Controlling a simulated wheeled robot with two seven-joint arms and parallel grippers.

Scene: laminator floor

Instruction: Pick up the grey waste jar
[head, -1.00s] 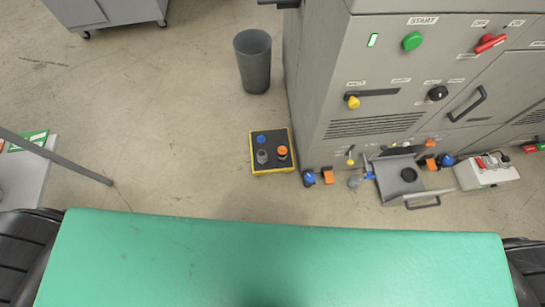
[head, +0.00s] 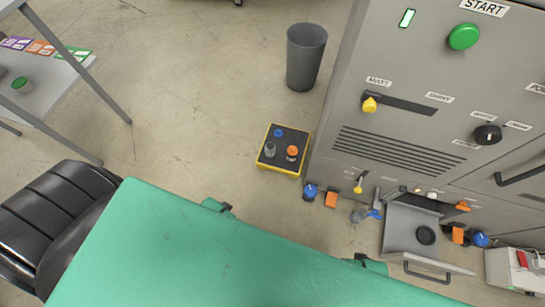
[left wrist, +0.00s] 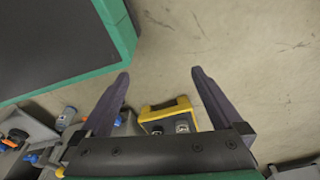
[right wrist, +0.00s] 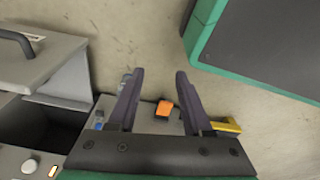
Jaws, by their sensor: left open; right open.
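In the head view a yellow-edged black tray (head: 282,165) on the floor carries a small grey jar (head: 270,150), with a blue-topped item (head: 279,133) and an orange-topped jar (head: 292,153). Another small greyish jar (head: 358,215) is on the floor beside the machine. I cannot tell for sure which is the waste jar. My left gripper (left wrist: 160,75) is open and empty; the yellow tray (left wrist: 170,106) and jar tops lie beyond its fingers, below it. My right gripper (right wrist: 160,75) is open and empty above the floor by the machine, with an orange block (right wrist: 164,108) beyond its fingers.
A large grey machine (head: 400,150) fills the right, with a pulled-out drawer (head: 410,240) low down. A grey bin (head: 306,57) stands behind the tray. A grey table (head: 55,95) is at left. Floor left of the tray is clear.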

